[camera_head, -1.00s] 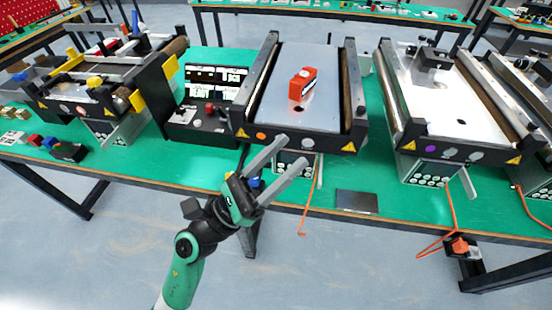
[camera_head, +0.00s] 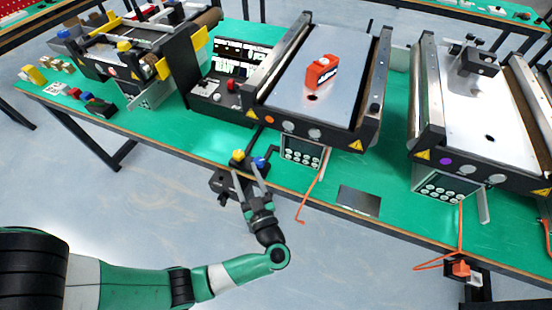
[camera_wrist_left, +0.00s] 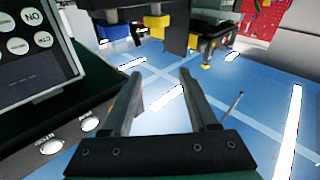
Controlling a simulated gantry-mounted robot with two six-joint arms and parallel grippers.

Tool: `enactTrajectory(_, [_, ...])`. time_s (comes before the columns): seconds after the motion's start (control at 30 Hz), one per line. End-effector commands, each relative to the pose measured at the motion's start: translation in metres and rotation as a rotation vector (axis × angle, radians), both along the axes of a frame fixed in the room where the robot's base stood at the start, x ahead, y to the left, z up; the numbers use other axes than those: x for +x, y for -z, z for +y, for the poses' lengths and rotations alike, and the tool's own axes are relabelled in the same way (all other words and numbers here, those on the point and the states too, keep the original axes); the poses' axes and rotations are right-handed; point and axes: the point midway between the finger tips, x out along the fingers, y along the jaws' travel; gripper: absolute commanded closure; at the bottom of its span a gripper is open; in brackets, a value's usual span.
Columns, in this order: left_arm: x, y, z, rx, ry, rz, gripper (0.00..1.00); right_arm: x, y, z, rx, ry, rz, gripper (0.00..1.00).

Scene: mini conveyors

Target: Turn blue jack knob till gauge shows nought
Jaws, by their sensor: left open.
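A blue knob (camera_head: 259,162) sits beside a yellow knob (camera_head: 238,155) at the table's front edge, above a dark box (camera_head: 224,184). In the left wrist view a blue part (camera_wrist_left: 111,28) and a yellow part (camera_wrist_left: 157,24) show beyond the fingers; I cannot tell if they are these knobs. My left gripper (camera_head: 246,170) is open and empty, its fingertips close to the two knobs in the head view. Contact cannot be told. I cannot make out a gauge for certain; a dark display with faint dashes (camera_wrist_left: 25,80) shows at left in the wrist view. My right gripper is out of view.
A conveyor (camera_head: 317,130) carrying a red-orange block (camera_head: 321,71) stands behind the knobs, with a button panel (camera_head: 302,151) below it. An orange cable (camera_head: 312,196) hangs over the green table's (camera_head: 170,134) front edge. Another conveyor (camera_head: 486,124) stands to the right.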

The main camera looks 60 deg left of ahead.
Motion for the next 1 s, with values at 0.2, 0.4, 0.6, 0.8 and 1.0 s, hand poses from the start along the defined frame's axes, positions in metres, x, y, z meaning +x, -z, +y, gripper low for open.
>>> enactTrajectory(0.2, [0.017,0.041,-0.053,-0.109,0.162,0.11,0.41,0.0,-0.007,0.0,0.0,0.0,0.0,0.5])
enactTrajectory(0.4, [0.019,0.042,-0.05,-0.108,0.165,0.107,0.41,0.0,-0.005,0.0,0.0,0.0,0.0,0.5])
enactTrajectory(0.6, [0.027,0.044,-0.019,-0.108,0.159,0.104,0.41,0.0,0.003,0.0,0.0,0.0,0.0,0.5])
enactTrajectory(0.8, [0.041,0.044,0.025,-0.108,0.159,0.103,0.41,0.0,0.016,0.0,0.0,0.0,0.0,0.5])
enactTrajectory(1.0, [0.051,0.043,0.052,-0.109,0.164,0.104,0.41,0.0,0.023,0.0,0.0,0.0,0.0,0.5])
